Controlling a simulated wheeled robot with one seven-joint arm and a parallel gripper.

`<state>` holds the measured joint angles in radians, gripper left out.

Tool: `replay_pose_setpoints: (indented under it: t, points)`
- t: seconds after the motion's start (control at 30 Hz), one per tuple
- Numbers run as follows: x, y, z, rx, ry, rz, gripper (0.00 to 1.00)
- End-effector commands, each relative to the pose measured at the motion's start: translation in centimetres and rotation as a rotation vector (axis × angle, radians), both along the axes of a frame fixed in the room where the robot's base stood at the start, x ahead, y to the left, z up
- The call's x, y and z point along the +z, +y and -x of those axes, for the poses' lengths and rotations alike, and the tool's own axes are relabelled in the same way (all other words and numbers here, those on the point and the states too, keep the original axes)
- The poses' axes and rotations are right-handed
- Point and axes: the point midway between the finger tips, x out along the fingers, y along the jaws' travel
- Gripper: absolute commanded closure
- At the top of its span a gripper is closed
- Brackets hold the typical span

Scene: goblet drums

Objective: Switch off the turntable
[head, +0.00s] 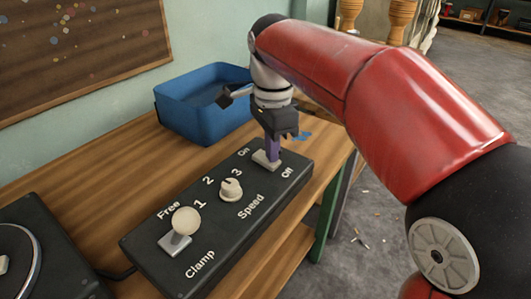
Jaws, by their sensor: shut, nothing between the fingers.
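The turntable's black control box (145,243) lies on the wooden table. At its far right end a purple lever (273,148) stands on a pale plate between the words On and Off. Its upper part is hidden by my gripper, so I cannot tell which way it is set. My gripper (279,133) is shut with nothing in it, right at the top of the lever. I cannot tell whether it touches the lever. Part of the turntable (25,255) shows at the lower left.
A speed knob (231,188) and a cream-topped clamp lever (186,222) stand up from the box. A blue bin (200,105) sits behind the box. The table's right edge is close beyond the Off end, with open floor past it.

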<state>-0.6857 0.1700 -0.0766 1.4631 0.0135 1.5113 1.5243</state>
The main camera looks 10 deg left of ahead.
Motion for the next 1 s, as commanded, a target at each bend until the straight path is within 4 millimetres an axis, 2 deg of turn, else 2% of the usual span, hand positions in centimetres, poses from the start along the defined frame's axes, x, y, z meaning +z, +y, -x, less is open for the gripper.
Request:
replay_pose_setpoints:
  t: [0.1,0.7,1.0]
  points:
    - [1.5,0.0,0.0,0.0,-0.001,-0.001,1.0]
    - [6.0,0.0,-0.1,-0.001,-0.004,-0.002,1.0]
    - [6.5,-0.1,0.0,-0.001,-0.002,0.0,1.0]
